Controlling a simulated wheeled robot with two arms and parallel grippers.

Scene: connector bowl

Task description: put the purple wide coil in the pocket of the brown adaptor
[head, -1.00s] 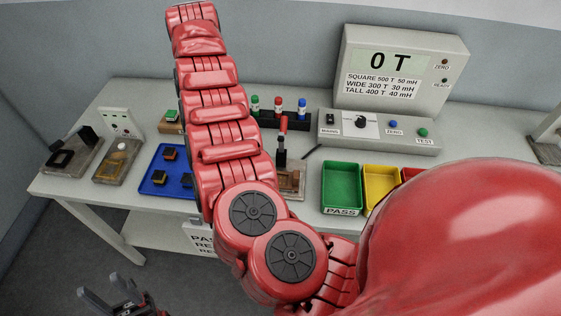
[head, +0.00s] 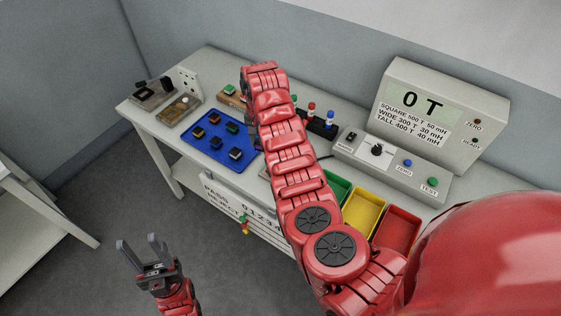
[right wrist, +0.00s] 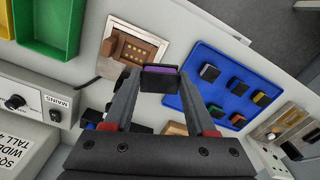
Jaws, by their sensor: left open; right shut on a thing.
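In the right wrist view my right gripper (right wrist: 160,84) is shut on a dark block with a purple face, the purple wide coil (right wrist: 160,71). The brown adaptor (right wrist: 136,47) sits on a pale metal plate (right wrist: 115,30) beyond the fingertips, up and left of the coil; the coil is apart from it. The adaptor shows a recess with small contacts. In the head view my right arm hides the right gripper and the coil. My left gripper (head: 142,248) is open and empty, low at the left, in front of the table.
A blue tray (head: 188,141) holds several dark blocks with coloured tops. Green, yellow (head: 364,213) and red (head: 397,232) bins stand at the table's front right. A test console (head: 390,160) with a display (head: 412,100) is behind them. Fixtures stand at the far left.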

